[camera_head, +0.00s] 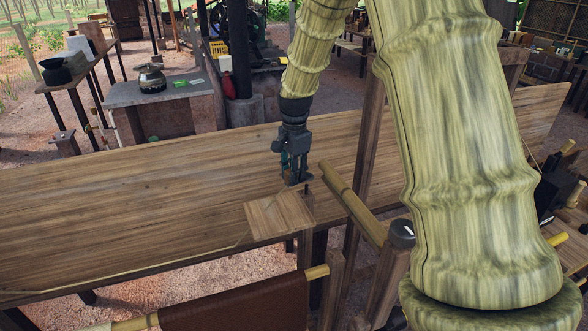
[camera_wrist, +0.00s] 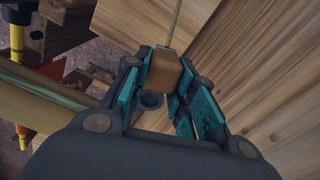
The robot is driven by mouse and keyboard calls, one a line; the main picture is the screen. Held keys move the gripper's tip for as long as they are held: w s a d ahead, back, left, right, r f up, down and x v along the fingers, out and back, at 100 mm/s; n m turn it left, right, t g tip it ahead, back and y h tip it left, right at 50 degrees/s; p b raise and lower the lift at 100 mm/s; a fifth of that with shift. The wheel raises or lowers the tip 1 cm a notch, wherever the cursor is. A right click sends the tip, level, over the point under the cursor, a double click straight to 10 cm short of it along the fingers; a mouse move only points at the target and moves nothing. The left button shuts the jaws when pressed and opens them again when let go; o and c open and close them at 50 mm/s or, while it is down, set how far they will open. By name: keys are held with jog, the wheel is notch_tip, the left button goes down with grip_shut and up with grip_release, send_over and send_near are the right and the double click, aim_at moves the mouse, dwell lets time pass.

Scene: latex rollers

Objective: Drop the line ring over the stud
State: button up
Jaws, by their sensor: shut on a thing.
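My gripper (camera_head: 291,170) is low over the right part of the long table, just behind a small square board. In the wrist view its teal-padded fingers (camera_wrist: 163,92) are closed around a small brown block (camera_wrist: 165,70). A thin pale line (camera_wrist: 176,22) runs away from the block. A dark round piece with a hollow centre (camera_wrist: 151,100) shows just below the block, between the fingers; I cannot tell whether it is the ring. A short dark upright peg (camera_head: 307,189), likely the stud, stands close to the right of my gripper.
The long wooden table (camera_head: 120,205) is mostly bare on the left. The small square board (camera_head: 280,216) lies at its near edge. A bamboo roller (camera_head: 352,203) and wooden posts stand close on the right. A brown sheet (camera_head: 245,305) hangs in front.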

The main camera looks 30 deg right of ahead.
jog(key=shift+f+b, duration=0.75)
jog(key=shift+f, duration=2.1)
jog(key=o, duration=1.1)
notch_tip(320, 180, up, 12)
jog(key=shift+s+d, duration=0.1)
